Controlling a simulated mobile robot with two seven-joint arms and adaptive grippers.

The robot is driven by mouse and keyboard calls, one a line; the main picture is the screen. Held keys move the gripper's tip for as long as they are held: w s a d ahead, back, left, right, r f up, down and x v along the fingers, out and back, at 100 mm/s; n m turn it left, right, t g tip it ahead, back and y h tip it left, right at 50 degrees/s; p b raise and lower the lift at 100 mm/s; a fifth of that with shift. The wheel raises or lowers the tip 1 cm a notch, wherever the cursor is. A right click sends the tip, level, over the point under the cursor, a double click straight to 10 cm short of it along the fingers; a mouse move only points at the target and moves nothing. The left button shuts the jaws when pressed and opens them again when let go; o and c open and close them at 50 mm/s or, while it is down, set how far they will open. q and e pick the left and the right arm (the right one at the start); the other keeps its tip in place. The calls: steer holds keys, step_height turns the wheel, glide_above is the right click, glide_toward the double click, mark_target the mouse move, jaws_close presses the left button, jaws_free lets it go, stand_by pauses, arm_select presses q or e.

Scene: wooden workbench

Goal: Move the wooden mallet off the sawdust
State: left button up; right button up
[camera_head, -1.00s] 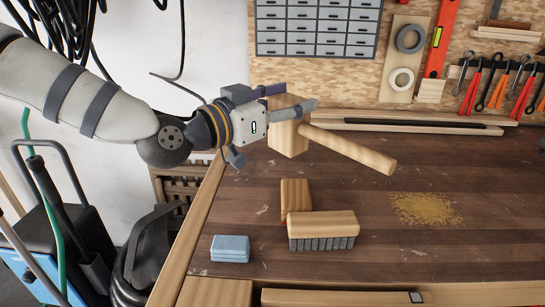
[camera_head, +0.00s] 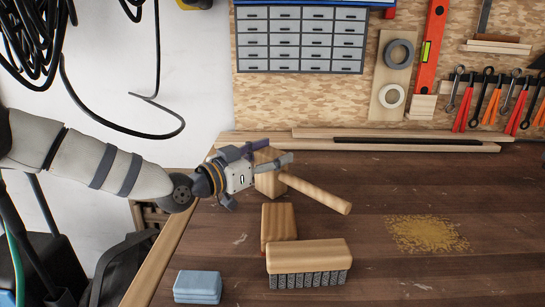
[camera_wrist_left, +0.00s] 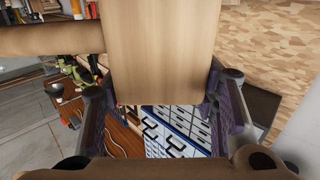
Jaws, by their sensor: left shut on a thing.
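The wooden mallet has a pale block head (camera_head: 268,184) and a round handle (camera_head: 318,194) pointing right and toward the front. My left gripper (camera_head: 266,156) is shut on the head, one finger on each side. The mallet is at the left part of the bench; whether its head touches the top is hard to tell. In the left wrist view the head (camera_wrist_left: 160,50) fills the upper middle between the fingers, with the handle (camera_wrist_left: 50,40) out to the left. The sawdust (camera_head: 425,233) is a yellow patch to the right, clear of the mallet. My right gripper is out of view.
A wooden block (camera_head: 279,221) stands just in front of the mallet head. A wire-bristle brush (camera_head: 308,255) and a stack of blue pads (camera_head: 197,286) lie nearer the front. Wood strips (camera_head: 375,144) run along the back. The bench right of the mallet, around the sawdust, is bare.

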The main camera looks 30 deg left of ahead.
arm_select(q)
steer(key=o, duration=1.5)
steer(key=shift+o, duration=0.2)
steer(key=shift+s+r, duration=0.25)
steer(key=shift+r, duration=0.05)
steer(key=p+v, duration=0.4)
steer(key=v, duration=0.7)
steer(key=shift+s+a+f, duration=0.1)
steer(key=shift+s+f, duration=0.05)
steer(key=shift+s, duration=0.15)
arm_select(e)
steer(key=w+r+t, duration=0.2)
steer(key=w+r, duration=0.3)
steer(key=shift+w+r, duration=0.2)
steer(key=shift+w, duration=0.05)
